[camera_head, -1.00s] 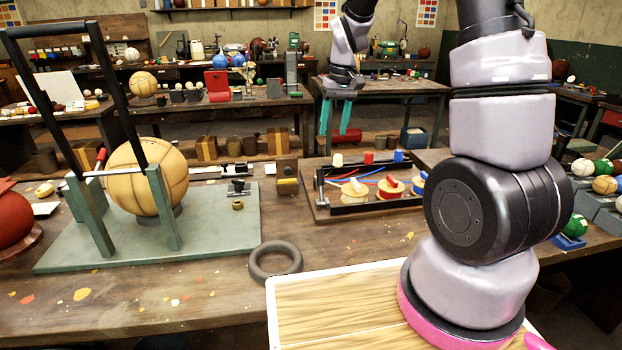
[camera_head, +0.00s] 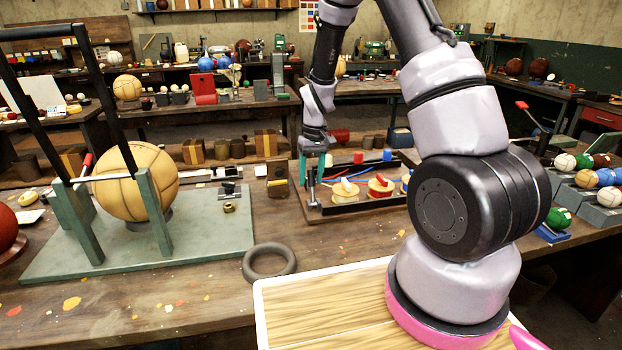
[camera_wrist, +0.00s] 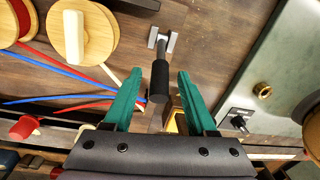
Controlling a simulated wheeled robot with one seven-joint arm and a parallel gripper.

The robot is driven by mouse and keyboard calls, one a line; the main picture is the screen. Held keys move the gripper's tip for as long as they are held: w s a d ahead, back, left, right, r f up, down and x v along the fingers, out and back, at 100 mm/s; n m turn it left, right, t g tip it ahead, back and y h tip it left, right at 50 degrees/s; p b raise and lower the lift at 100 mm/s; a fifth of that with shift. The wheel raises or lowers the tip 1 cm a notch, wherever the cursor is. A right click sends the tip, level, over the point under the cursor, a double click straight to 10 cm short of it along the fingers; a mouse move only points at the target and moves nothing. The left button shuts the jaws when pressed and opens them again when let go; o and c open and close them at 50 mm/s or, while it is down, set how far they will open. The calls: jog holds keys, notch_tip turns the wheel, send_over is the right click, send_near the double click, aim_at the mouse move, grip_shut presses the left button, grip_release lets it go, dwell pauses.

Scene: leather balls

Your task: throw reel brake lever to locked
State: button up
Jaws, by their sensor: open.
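The lever (camera_wrist: 160,80), with a black grip and a grey metal bracket at its base, shows in the wrist view at the edge of the reel board. My gripper (camera_wrist: 159,74) is open, with a green finger on each side of the black grip. I see gaps between the fingers and the grip. In the head view my gripper (camera_head: 317,178) is low at the left end of the reel board (camera_head: 310,212) and hides most of the lever. Reels with a white peg (camera_head: 344,192) and a red peg (camera_head: 380,188) sit on the board.
Left of the lever is a green plate (camera_head: 200,250) with a frame and a tan ball (camera_head: 140,185). A yellow-and-black block (camera_head: 277,186) stands close to my gripper. A dark ring (camera_head: 269,262) lies in front. Red and blue strands (camera_wrist: 60,80) run across the board.

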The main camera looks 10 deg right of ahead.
jog(key=shift+f, duration=0.4)
grip_shut()
dwell(1.2)
